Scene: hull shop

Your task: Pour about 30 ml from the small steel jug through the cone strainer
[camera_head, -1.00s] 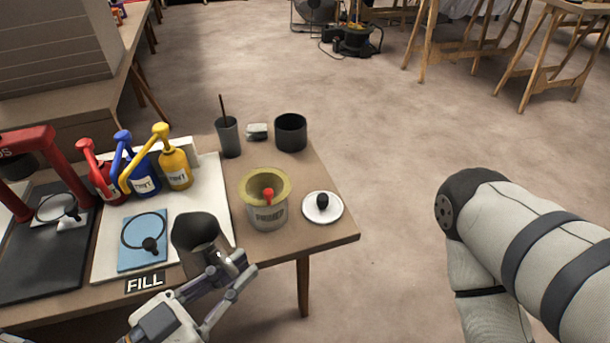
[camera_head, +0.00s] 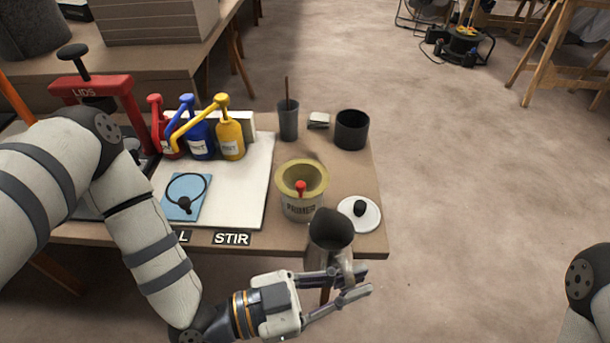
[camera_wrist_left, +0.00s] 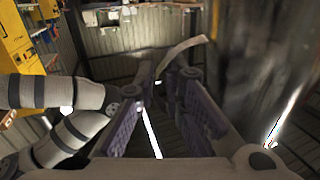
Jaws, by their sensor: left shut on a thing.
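The small steel jug (camera_head: 328,238) is upright in front of the primer can, its dark mouth facing up. My left gripper (camera_head: 352,284) is shut on the jug's handle; the jug's dark side also fills the right of the left wrist view (camera_wrist_left: 262,75). The jug's contents cannot be made out. A yellowish funnel-like cone (camera_head: 318,176), apparently the cone strainer, sits on top of the can labelled PRIMER (camera_head: 302,207), with a red knob showing in its middle. The jug's rim is just below and right of the can in the head view. My right gripper is out of view.
A white lid with a black knob (camera_head: 371,217) lies right of the can. A dark pot (camera_head: 352,130) and a grey cup with a stick (camera_head: 288,122) stand behind. Red, blue and yellow (camera_head: 231,140) pump bottles stand left. A blue sheet (camera_head: 187,206) lies on the white board (camera_head: 240,195).

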